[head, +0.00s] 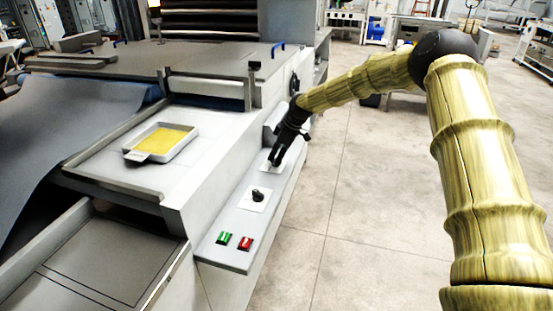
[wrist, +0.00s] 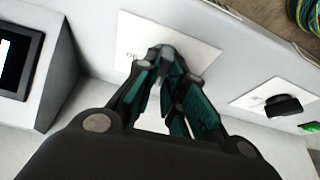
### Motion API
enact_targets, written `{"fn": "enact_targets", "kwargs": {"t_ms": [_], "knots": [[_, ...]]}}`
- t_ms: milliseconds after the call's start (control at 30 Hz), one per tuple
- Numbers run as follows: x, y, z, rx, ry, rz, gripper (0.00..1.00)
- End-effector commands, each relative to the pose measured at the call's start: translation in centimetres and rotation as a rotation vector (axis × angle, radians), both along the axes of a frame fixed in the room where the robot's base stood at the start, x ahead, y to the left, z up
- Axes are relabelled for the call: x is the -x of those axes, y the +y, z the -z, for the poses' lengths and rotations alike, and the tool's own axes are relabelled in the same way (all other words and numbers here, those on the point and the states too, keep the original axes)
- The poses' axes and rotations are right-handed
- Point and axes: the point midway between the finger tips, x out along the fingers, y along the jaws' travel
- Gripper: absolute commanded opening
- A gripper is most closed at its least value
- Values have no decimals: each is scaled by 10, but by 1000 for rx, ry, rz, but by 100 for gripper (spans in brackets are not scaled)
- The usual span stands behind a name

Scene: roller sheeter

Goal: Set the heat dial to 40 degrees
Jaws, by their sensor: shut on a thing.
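In the head view my gripper (head: 275,162) points down at the upper white dial plate on the machine's sloping side panel. In the wrist view its fingers (wrist: 168,58) are closed together over that plate (wrist: 205,52), shut on the dial there. The fingers hide nearly all of this dial, so its setting cannot be read. Part of a printed marking shows left of the fingertips. A second black dial (head: 258,195) sits on its own white plate nearer the front, apart from my gripper; it also shows in the wrist view (wrist: 284,105).
A green button (head: 223,238) and a red button (head: 245,242) are at the panel's near end. A dark display (wrist: 18,62) is left of the fingers. A tray with yellow contents (head: 190,129) sits on the machine top. Floor right of the panel is clear.

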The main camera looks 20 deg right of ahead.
Motion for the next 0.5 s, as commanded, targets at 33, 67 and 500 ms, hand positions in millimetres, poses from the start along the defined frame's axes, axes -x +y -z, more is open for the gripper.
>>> {"fn": "enact_targets", "kwargs": {"t_ms": [33,67,500], "knots": [[3,0,9,0,10,-37,0],[2,0,9,1,8,-61,0],[3,0,9,2,11,-293,0]]}}
